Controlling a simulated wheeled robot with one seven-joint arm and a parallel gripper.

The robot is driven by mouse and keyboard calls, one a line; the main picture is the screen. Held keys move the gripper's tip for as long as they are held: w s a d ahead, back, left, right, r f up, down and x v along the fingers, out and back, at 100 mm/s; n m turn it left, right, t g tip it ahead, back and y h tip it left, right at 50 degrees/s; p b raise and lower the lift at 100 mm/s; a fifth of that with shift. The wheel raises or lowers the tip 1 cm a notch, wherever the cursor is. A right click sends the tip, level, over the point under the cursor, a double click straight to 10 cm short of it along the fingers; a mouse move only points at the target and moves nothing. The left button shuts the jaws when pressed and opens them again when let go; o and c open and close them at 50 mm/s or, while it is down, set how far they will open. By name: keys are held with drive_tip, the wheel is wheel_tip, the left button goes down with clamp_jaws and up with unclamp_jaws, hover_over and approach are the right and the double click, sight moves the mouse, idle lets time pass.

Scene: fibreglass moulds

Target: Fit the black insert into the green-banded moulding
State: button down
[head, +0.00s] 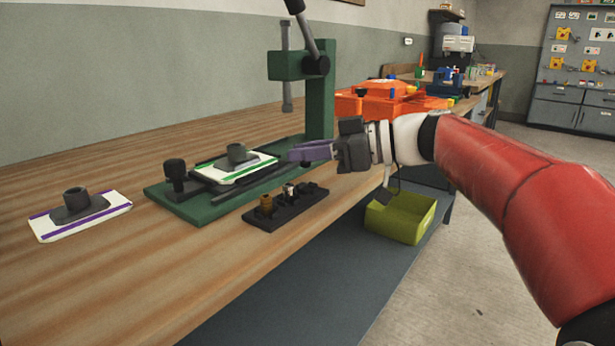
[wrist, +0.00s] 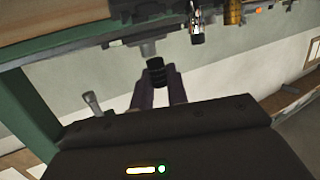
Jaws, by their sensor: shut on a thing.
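The green-banded moulding (head: 210,177), a white plate with a dark grey hollow boss, lies on the green press's base. My gripper (head: 296,153) is at the right of it, purple fingers pointing left towards the boss. In the wrist view, which appears upside down, my gripper (wrist: 157,88) is shut on the black insert (wrist: 155,72), a small ribbed cylinder. The boss (wrist: 148,49) appears just beyond the insert; I cannot tell the gap between them. In the head view the insert is not clearly visible at the fingertips.
The press column (head: 320,105) and ram (head: 287,90) stand behind. A dark rack (head: 285,212) with a brass insert (head: 266,203) and a metallic one (head: 288,190) is in front. A purple-banded moulding (head: 50,228) lies left. A yellow-green bin (head: 400,218) is below, right. The front-left bench is clear.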

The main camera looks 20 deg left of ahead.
sight(308, 190)
wheel_tip(308, 190, down, 4)
drive_tip(key=shift+f+b, duration=0.1)
drive_tip(key=shift+b, duration=0.55)
drive_tip(key=c, duration=1.4)
unclamp_jaws()
drive_tip(key=shift+p, duration=0.75)
